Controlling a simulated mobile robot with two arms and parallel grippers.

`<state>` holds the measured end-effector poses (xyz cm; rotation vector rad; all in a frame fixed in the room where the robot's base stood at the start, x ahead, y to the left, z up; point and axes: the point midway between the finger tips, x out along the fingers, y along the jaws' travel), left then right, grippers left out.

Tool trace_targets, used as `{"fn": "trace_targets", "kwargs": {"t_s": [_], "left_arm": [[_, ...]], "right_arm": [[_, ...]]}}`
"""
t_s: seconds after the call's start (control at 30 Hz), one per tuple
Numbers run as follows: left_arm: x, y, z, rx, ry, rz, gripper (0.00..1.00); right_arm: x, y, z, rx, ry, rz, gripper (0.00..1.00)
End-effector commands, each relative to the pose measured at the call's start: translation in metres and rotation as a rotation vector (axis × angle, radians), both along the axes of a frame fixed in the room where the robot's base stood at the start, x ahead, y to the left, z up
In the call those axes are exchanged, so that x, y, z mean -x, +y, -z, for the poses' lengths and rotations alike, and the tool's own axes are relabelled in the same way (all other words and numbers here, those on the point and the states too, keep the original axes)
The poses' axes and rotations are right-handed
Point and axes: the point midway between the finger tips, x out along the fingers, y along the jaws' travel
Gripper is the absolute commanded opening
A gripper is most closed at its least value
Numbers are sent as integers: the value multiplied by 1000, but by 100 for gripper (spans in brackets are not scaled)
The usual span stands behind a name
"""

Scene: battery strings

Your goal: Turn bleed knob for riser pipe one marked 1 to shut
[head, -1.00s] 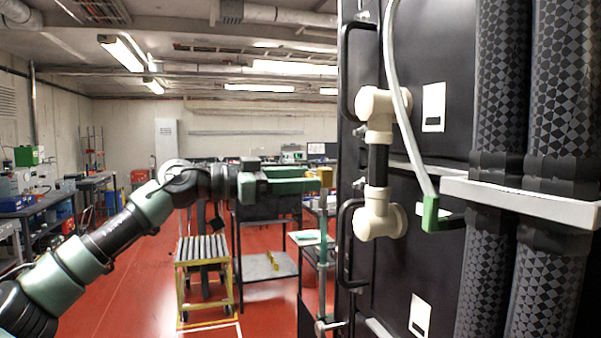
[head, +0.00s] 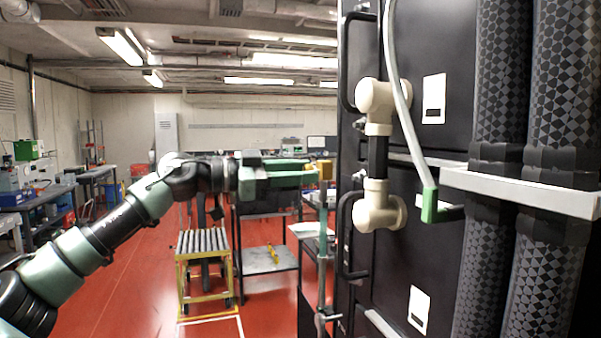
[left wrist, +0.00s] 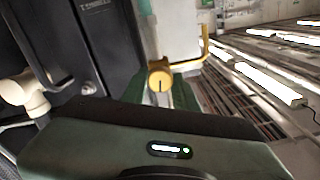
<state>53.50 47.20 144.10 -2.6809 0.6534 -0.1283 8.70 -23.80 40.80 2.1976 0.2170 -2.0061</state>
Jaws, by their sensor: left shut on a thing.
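My left gripper (head: 318,174) reaches in from the left, its green fingers level, pointing right towards the black cabinet's left edge. It is shut on a yellow knob (head: 326,169), partly hidden by the fingers. In the left wrist view the knob (left wrist: 160,77) is a round yellow piece with a dark slot, between the green fingers. A yellow bent bar (left wrist: 204,45) shows just beyond it. A thin greenish upright pipe (head: 322,250) stands below the knob in the head view. No number mark is readable. My right gripper is not in view.
The black cabinet (head: 440,50) fills the right, with black handles, beige pipe fittings (head: 378,207), a grey hose ending in a green block (head: 430,206), and thick patterned pipes (head: 500,80). A yellow roller cart (head: 204,262) stands behind on red floor.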

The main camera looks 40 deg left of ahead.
Motion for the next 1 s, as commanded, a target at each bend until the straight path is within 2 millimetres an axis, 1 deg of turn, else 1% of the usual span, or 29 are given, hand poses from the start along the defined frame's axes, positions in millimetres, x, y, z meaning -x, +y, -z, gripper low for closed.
{"fn": "trace_targets", "kwargs": {"t_s": [1.0], "left_arm": [[0, -1, 2, -851, -442, 1, 0]], "right_arm": [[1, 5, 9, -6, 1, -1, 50]]}}
